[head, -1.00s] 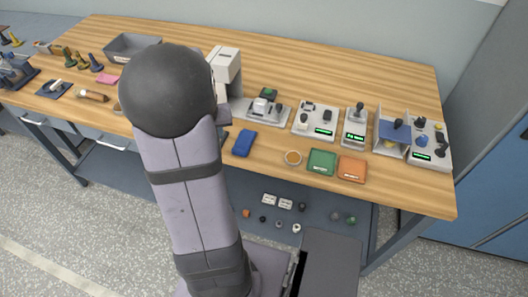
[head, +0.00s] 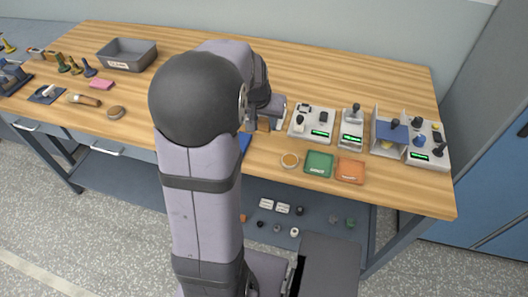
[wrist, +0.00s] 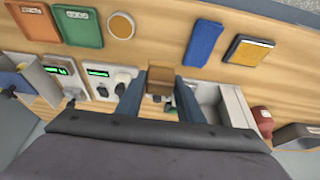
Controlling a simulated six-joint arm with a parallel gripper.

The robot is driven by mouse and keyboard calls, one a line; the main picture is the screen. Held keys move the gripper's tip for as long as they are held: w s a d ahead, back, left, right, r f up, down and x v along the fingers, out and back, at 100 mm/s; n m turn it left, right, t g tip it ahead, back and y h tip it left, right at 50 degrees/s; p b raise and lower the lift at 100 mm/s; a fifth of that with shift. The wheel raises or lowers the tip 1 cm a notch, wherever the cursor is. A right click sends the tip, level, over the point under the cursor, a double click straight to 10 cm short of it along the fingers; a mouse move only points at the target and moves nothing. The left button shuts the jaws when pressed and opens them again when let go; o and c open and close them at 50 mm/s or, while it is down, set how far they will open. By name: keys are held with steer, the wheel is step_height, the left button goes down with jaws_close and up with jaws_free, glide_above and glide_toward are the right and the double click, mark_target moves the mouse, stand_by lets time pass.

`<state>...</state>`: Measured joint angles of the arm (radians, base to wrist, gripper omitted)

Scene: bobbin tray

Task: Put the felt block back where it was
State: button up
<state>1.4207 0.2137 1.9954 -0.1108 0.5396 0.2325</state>
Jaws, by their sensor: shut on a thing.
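My gripper (wrist: 159,92) is shut on a small brown block (wrist: 160,82), which looks like the felt block. The block sits between the two dark fingers in the wrist view, with a darker lower part. In the head view the block (head: 263,124) shows just below my wrist, near the front of the bench, left of the grey instrument boxes. Whether it touches the bench or a device beneath it I cannot tell. My arm hides much of the bench around it.
A blue cloth (wrist: 203,43) lies near the bench's front edge, beside a dark square tray with a yellow pad (wrist: 248,51). A round cork-coloured disc (head: 290,160), green tray (head: 318,164) and orange tray (head: 350,171) lie to the right. Instrument boxes (head: 312,123) stand behind them.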

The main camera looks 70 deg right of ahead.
steer(key=shift+f+p, duration=0.55)
steer(key=shift+f, duration=4.5)
steer(key=shift+f, duration=0.15)
steer(key=o, duration=0.9)
steer(key=shift+o, duration=0.2)
steer(key=shift+a+r, duration=0.1)
steer(key=shift+r, duration=0.5)
steer(key=v, duration=1.1)
steer(key=shift+b, duration=0.45)
